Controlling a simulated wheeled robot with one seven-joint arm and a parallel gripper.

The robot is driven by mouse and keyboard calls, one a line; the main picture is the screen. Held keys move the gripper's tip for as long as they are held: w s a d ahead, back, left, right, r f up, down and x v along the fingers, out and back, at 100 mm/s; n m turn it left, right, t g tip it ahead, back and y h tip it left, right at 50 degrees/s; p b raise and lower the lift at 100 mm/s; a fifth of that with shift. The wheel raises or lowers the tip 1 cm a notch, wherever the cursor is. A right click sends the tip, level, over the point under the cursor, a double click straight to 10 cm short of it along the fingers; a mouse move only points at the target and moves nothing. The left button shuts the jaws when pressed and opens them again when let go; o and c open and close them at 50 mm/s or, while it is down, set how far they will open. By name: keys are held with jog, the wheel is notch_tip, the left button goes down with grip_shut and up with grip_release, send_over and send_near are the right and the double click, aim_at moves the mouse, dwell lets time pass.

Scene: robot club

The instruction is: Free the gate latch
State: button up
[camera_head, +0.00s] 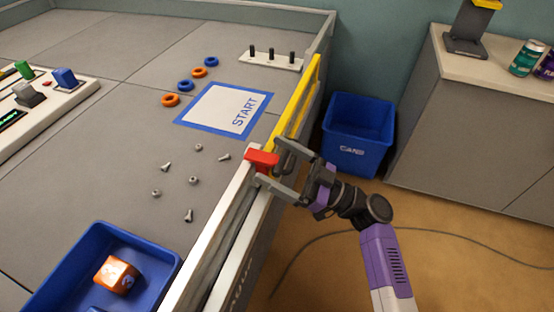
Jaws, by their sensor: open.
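A red latch block (262,160) sits on the table's rail, where the white rail (210,245) meets the yellow gate bar (299,100). The yellow bar runs along the table's right edge toward the back. My gripper (268,163) is at the latch from the right. Its two fingers are apart, one on the far side and one on the near side of the latch area. I cannot tell whether either finger touches the red block. Part of the latch is hidden behind the fingers.
A blue bin (358,140) stands on the floor behind my arm, beside a grey cabinet (470,120). On the table lie loose bolts and nuts (189,215), a START mat (222,110), rings (171,100) and a blue tray (160,265). A cable (450,233) crosses the floor.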

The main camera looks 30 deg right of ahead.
jog(key=shift+c, duration=0.2)
jog(key=c, duration=1.9)
jog(key=shift+o, duration=0.2)
jog(key=shift+r, duration=0.1)
jog(key=shift+r, duration=0.1)
